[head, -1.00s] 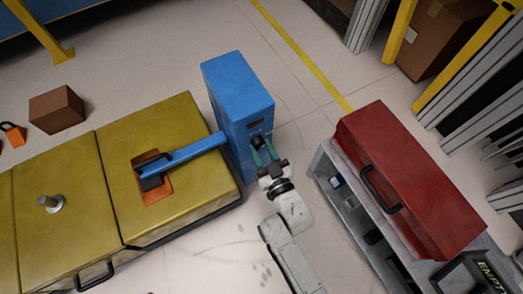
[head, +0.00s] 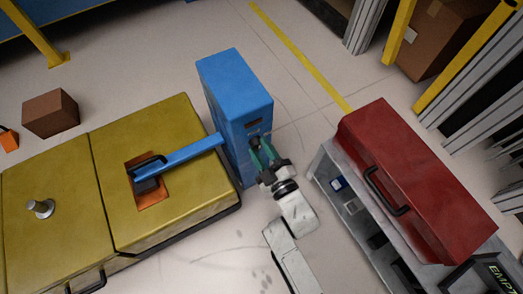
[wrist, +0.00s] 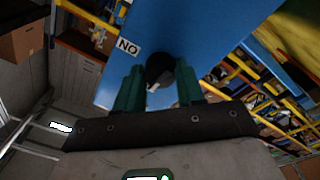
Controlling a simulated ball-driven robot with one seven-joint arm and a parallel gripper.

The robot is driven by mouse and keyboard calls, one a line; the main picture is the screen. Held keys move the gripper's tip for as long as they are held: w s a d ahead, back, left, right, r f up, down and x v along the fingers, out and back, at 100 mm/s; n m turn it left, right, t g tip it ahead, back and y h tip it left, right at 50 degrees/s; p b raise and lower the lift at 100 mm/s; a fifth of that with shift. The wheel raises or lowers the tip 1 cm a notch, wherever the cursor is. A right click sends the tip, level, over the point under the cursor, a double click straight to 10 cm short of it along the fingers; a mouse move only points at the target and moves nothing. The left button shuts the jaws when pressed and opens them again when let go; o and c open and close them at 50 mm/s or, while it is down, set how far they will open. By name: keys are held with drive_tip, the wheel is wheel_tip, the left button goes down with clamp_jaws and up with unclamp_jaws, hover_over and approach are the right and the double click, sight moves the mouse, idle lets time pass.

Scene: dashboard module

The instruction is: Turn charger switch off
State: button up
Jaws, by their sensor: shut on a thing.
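The charger is a tall blue box (head: 232,85) standing at the right end of the yellow unit. A blue arm (head: 185,160) runs from it to the yellow top. Its switch is a black knob (wrist: 160,68) on the blue face, with a small pale mark at its lower edge. A white label reading "NO" (wrist: 128,46) sits on the face, up and left of the knob. My gripper (head: 262,153) is at the charger's right face, its green fingers shut on the knob. In the wrist view my gripper (wrist: 158,88) has one finger on each side of it; the fingertips partly merge with the knob.
A yellow unit (head: 200,205) fills the left. A red toolbox (head: 420,180) lies on a grey cart (head: 340,205) to the right of my arm. A brown box (head: 50,113) is at far left. Floor beyond the charger is clear.

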drive_tip(key=shift+n, duration=0.3)
drive_tip(key=o, duration=1)
drive_tip(key=p+v, duration=0.3)
drive_tip(key=v, duration=0.7)
drive_tip(key=shift+s+d, duration=0.25)
drive_tip(key=shift+s, duration=0.1)
